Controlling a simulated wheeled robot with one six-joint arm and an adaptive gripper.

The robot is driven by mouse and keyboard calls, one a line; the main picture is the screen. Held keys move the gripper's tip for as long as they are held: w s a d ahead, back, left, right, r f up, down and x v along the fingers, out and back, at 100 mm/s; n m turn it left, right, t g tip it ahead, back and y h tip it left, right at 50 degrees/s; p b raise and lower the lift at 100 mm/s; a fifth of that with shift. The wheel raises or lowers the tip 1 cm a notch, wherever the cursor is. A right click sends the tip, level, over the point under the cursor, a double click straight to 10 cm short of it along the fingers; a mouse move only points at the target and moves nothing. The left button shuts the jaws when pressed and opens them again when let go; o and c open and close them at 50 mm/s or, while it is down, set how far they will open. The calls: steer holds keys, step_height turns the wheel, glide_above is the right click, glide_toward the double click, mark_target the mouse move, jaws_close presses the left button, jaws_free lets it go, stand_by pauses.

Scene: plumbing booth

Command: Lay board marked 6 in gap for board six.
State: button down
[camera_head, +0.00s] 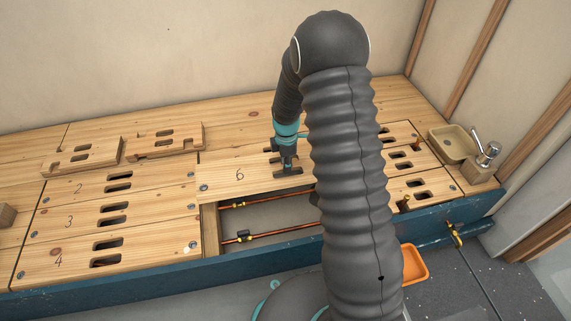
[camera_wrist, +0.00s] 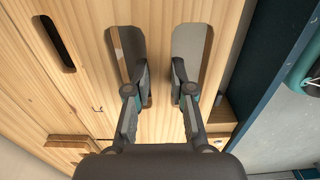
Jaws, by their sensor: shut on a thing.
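The board marked 6 (camera_head: 225,179) is pale wood and lies roughly level at the back of an open gap (camera_head: 268,222) in the deck. My gripper (camera_head: 286,167) is over this board, right of the numeral, partly behind my arm. In the wrist view my gripper (camera_wrist: 161,88) has its fingers at the two long slots, shut on the bar of board 6 (camera_wrist: 158,45) between them. Whether the board rests on its supports or is slightly raised, I cannot tell. Its right end is hidden by my arm.
Copper pipes (camera_head: 270,234) with yellow-marked fittings run through the open gap. Boards marked 2, 3 and 4 (camera_head: 75,262) lie to the left. Two notched boards (camera_head: 165,140) lie at the back.

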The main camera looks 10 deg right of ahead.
steer(key=shift+a+f+b, duration=0.15)
steer(key=shift+f+b, duration=0.4)
steer(key=shift+f, duration=0.35)
steer(key=shift+f+b, duration=1)
steer(key=shift+f, duration=0.65)
steer(key=shift+f+b, duration=0.85)
steer(key=shift+f, duration=0.95)
steer(key=c, duration=0.9)
jaws_free()
step_height(320, 180, up, 12)
